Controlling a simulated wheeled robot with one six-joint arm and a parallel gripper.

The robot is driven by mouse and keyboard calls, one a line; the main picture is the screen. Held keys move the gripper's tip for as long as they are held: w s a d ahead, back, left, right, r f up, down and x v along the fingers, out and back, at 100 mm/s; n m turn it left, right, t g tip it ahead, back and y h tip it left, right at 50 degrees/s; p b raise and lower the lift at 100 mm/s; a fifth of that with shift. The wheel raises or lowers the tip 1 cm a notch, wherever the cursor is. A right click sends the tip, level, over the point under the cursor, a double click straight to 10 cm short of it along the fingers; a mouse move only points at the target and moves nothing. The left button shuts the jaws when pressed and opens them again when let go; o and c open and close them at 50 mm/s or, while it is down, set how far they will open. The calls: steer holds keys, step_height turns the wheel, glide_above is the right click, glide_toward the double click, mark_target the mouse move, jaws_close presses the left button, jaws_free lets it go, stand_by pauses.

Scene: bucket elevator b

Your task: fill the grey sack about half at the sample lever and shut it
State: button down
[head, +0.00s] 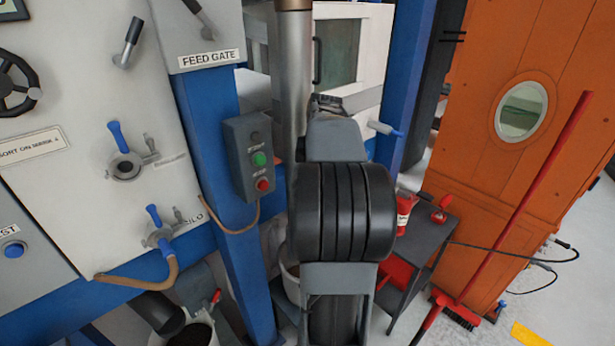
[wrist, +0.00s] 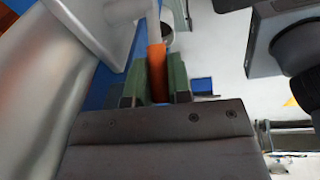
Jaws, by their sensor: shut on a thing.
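My gripper (wrist: 157,77) shows in the wrist view, with its green fingers on both sides of an orange handle (wrist: 157,58). It is shut on this handle, which continues upward as a thin pale rod. I cannot tell from these frames whether it is the sample lever. In the head view, my own arm hides the gripper and what it holds. A pale lever with a blue end (head: 384,129) sticks out to the right of the arm there. I cannot make out the grey sack in either view.
A silver pipe (head: 292,75) runs down behind my arm. A grey button box (head: 248,157) is on the blue post to the left. A dark cart (head: 425,222) and a red broom (head: 518,200) stand at the right, before an orange cabinet (head: 490,165).

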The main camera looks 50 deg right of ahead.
steer(key=c, duration=1.1)
jaws_free()
steer(key=shift+o, duration=0.2)
step_height(320, 180, up, 14)
steer(key=s+d+p, duration=0.1)
steer(key=s, duration=0.1)
steer(key=shift+f+p, duration=0.15)
steer(key=shift+p, duration=0.2)
steer(key=shift+d, duration=0.1)
